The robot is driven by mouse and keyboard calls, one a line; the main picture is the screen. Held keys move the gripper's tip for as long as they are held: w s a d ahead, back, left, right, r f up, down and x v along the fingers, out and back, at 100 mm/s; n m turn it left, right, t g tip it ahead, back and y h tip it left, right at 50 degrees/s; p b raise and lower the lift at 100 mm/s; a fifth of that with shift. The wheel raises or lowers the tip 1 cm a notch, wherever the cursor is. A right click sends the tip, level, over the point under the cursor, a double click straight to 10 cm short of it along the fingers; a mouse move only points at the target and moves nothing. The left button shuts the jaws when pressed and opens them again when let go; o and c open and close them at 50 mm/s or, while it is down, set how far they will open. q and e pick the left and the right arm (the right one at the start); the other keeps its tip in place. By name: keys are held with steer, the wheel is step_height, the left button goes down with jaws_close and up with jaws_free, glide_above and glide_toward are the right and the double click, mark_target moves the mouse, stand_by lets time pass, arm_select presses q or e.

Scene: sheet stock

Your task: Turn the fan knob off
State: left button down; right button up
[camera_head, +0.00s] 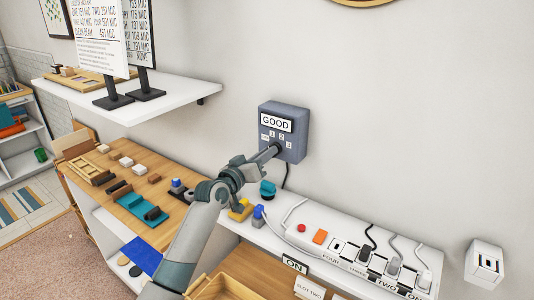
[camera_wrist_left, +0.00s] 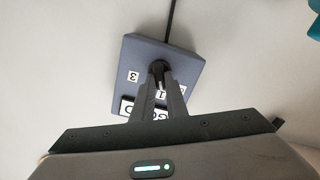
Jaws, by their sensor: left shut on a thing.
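The fan control box (camera_head: 290,116) is a dark grey box on the wall, with a "GOOD" label above small plates marked 1, 2, 3 and one at the left. Its dark knob (camera_head: 277,147) sits low on the front. My left gripper (camera_head: 273,151) reaches up to the box from the left and is shut on the knob. In the left wrist view the box (camera_wrist_left: 190,68) appears upside down, with the knob (camera_wrist_left: 158,68) between the fingertips (camera_wrist_left: 159,76). The fingers partly hide the knob and labels, so the knob's setting cannot be told. My right gripper is not in view.
Below the box, a white shelf holds a power strip (camera_head: 350,252) with plugs and cords. A teal knob-like piece (camera_head: 267,188) and a yellow block (camera_head: 240,209) stand near my left arm. A wooden bench (camera_head: 177,207) with small blocks lies left. A wall shelf (camera_head: 140,105) holds signs.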

arm_select(q)
steer(key=n+p, duration=0.1)
steer(key=n, duration=0.5)
steer(key=shift+a+f+n+p, duration=0.1)
steer(key=shift+n+p, duration=0.3)
steer(key=c, duration=1.8)
jaws_free()
steer(key=shift+o, duration=0.2)
steer(key=shift+a, duration=0.1)
steer(key=b+v, duration=0.5)
steer(key=v, duration=1.2)
steer(key=shift+s, duration=0.15)
